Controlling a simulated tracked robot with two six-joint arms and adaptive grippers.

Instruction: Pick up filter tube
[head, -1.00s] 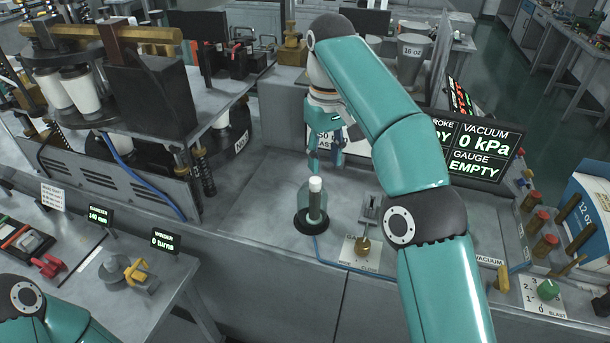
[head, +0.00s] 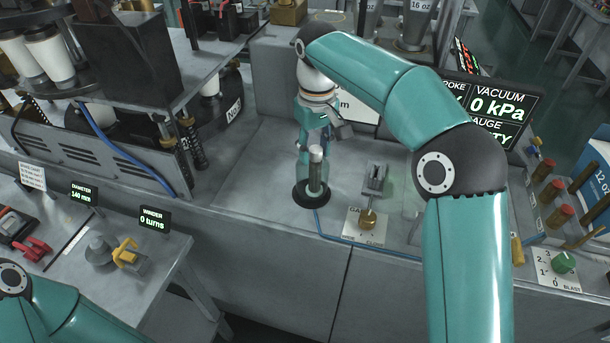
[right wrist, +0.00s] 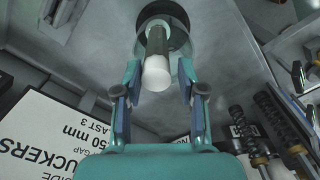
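The filter tube (head: 315,174), with a pale cylindrical top, stands upright in a clear housing on a round black base (head: 301,200) in the middle of the bench. In the right wrist view, the filter tube (right wrist: 157,66) points towards the camera with its white end nearest. My right gripper (head: 319,141) is just behind and above the tube top in the head view. In the right wrist view, my right gripper (right wrist: 159,74) is open, with a finger on either side of the white end and gaps between. My left gripper is out of view.
A small metal fixture (head: 375,180) and a brass-knobbed lever (head: 367,218) stand right of the tube. A blue hose (head: 327,234) runs from the base along the front edge. A display (head: 488,107) stands behind right. Bench left of the tube is clear.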

